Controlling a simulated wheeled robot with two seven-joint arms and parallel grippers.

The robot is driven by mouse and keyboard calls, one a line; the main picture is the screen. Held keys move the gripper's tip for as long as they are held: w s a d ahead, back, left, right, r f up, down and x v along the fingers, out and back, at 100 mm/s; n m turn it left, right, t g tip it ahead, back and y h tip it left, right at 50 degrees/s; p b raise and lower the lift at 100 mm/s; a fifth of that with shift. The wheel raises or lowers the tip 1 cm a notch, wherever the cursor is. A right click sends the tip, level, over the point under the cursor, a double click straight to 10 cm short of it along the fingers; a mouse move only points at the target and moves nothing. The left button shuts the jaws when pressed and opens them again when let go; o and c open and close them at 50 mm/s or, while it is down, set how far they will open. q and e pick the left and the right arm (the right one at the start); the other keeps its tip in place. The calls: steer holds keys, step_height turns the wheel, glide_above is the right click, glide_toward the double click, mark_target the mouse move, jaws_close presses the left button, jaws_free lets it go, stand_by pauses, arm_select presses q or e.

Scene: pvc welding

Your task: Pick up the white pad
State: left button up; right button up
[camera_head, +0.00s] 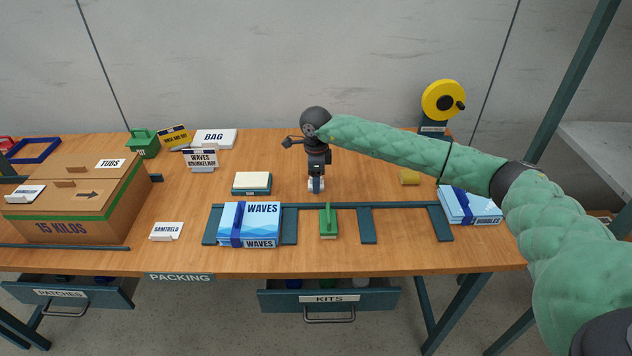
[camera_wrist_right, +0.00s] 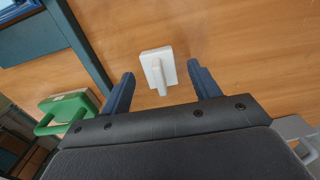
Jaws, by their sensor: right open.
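The white pad (camera_wrist_right: 154,65) lies on the wooden table, with a flat plate and a raised white handle, in the right wrist view. My right gripper (camera_head: 316,186) points down over it behind the teal rail frame. In the wrist view its two blue fingers are apart, with the pad seen between and just beyond them. I cannot tell whether they touch it. In the head view the gripper hides most of the pad. My left gripper is not in view.
A green pad with a handle (camera_head: 328,224) stands in the teal frame (camera_head: 367,226) close by, beside a blue WAVES box (camera_head: 263,238). A cream-topped block (camera_head: 252,182) sits left of the gripper. A yellow roll (camera_head: 410,177) stands to the right.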

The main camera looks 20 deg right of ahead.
steer(key=shift+f, duration=0.3)
steer(key=shift+c, duration=0.2)
steer(key=c, duration=1)
